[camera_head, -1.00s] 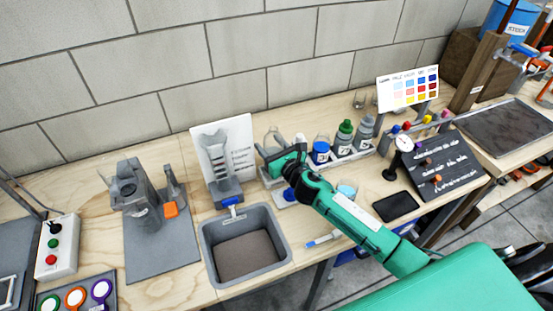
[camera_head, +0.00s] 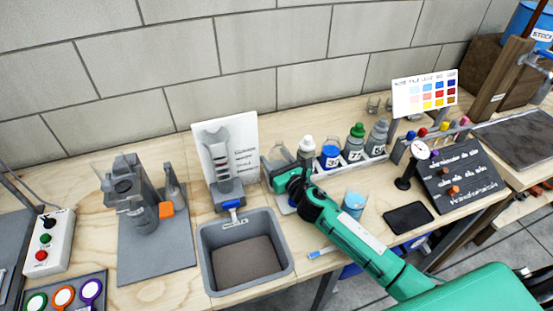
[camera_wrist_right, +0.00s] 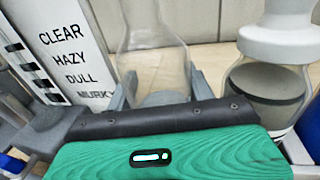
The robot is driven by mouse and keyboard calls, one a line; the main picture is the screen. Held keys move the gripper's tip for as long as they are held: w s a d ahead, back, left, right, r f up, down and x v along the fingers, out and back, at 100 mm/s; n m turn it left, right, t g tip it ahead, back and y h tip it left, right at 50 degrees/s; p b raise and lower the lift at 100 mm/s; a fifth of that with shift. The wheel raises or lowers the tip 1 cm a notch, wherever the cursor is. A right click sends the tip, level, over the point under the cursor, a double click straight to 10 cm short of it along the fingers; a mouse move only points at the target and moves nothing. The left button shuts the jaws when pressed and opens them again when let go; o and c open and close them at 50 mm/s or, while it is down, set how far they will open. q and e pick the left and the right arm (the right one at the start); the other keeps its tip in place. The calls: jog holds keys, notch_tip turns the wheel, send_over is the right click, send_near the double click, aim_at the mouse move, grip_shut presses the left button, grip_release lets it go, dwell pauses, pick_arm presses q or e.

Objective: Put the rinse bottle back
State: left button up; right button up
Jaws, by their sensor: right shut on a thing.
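The rinse bottle appears to be the clear, cone-shaped bottle (camera_wrist_right: 152,45) in the right wrist view. It stands upright between the two grey fingers of my right gripper (camera_wrist_right: 160,92), which is shut on it. In the head view my right gripper (camera_head: 275,163) is at the left end of the bottle rack (camera_head: 374,162) and mostly hides the bottle. I cannot tell whether the bottle's base touches the rack. A white-capped bottle (camera_head: 306,148) stands just right of the gripper; it also shows in the wrist view (camera_wrist_right: 268,75). My left gripper is not in view.
Blue (camera_head: 331,152), green-capped (camera_head: 355,143) and grey (camera_head: 377,137) bottles stand in the rack. A clarity card (camera_head: 242,150) is left of the gripper, behind a grey basin (camera_head: 205,265).

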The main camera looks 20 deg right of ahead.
jog(key=o, duration=0.9)
jog(key=shift+r, duration=0.15)
jog(key=b+v, duration=0.1)
jog(key=v, duration=0.9)
jog(key=shift+s+d, duration=0.15)
jog(key=shift+s, duration=0.2)
jog(key=shift+s+d, duration=0.1)
jog(key=shift+s, duration=0.4)
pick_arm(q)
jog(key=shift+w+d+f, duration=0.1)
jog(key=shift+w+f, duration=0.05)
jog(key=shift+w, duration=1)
pick_arm(e)
jog(key=shift+s, duration=0.1)
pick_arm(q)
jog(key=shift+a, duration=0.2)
